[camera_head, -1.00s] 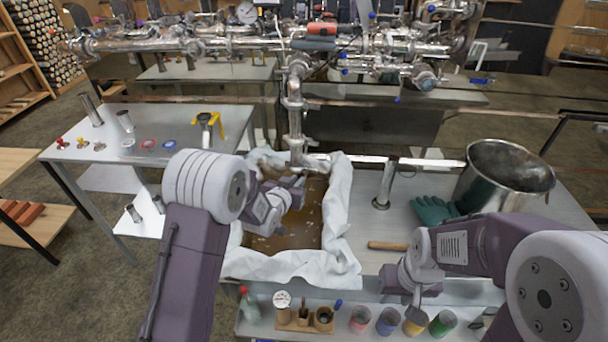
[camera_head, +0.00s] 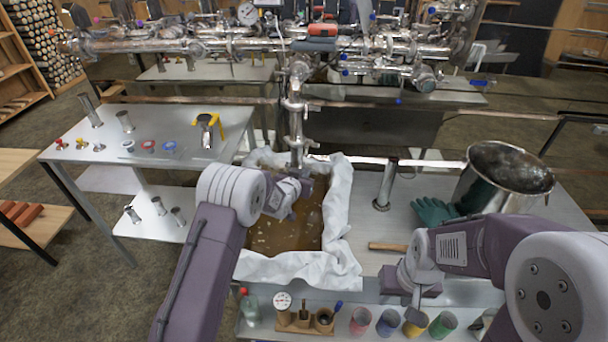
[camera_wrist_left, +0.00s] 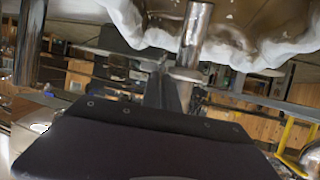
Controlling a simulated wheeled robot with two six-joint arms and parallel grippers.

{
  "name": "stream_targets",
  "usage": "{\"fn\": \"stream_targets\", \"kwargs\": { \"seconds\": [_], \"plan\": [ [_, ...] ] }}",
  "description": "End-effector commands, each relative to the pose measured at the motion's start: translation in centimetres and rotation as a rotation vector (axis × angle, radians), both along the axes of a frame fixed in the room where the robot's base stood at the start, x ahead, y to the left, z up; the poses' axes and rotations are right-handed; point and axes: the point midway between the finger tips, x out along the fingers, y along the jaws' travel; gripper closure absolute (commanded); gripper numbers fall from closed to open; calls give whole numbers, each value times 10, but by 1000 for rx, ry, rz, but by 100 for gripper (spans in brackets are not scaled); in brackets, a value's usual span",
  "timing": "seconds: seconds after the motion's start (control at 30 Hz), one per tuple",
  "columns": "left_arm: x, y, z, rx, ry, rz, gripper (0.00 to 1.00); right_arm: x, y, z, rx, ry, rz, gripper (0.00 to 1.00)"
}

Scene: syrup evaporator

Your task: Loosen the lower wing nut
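A steel pipe (camera_head: 296,118) drops from the manifold to above the cloth-lined basin of brown liquid. Small clamp fittings stick out on its right side. The lower one (camera_head: 312,144), near the pipe's bottom end, looks like the lower wing nut, but it is too small to be sure. My left gripper (camera_head: 304,184) is just below the pipe's lower end, over the basin. Its fingers are small and partly hidden by the wrist. A steel pipe (camera_wrist_left: 196,35) also shows beyond the fingers in the left wrist view. My right gripper (camera_head: 416,308) hangs at the table's front edge; its fingers are unclear.
White cloth (camera_head: 338,205) lines the basin. A wooden-handled tool (camera_head: 387,246), a green glove (camera_head: 434,211) and a steel pot (camera_head: 482,187) are on the right. A short upright pipe (camera_head: 384,186) stands right of the basin. Coloured cups (camera_head: 387,321) line the front shelf.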

Motion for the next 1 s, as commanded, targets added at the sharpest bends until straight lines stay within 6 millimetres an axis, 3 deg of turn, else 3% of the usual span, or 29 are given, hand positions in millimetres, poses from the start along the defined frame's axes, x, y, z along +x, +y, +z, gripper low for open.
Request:
{"fn": "stream_targets", "kwargs": {
  "seconds": [0.17,0.53,0.9,0.93,1.0],
  "plan": [
    [0,1,0,-22,4,1,100,0,0,-1,0,0,0,64],
    [2,9,-1,-329,83,1,100,0,0,11,0,0,0,64],
    [2,9,-2,-363,91,-1,100,0,0,11,0,0,0,64],
    [2,9,-2,-363,91,-1,88,0,0,11,0,0,0,64],
    [2,9,-2,-361,90,-1,86,0,0,11,0,0,0,64]
  ]
}}
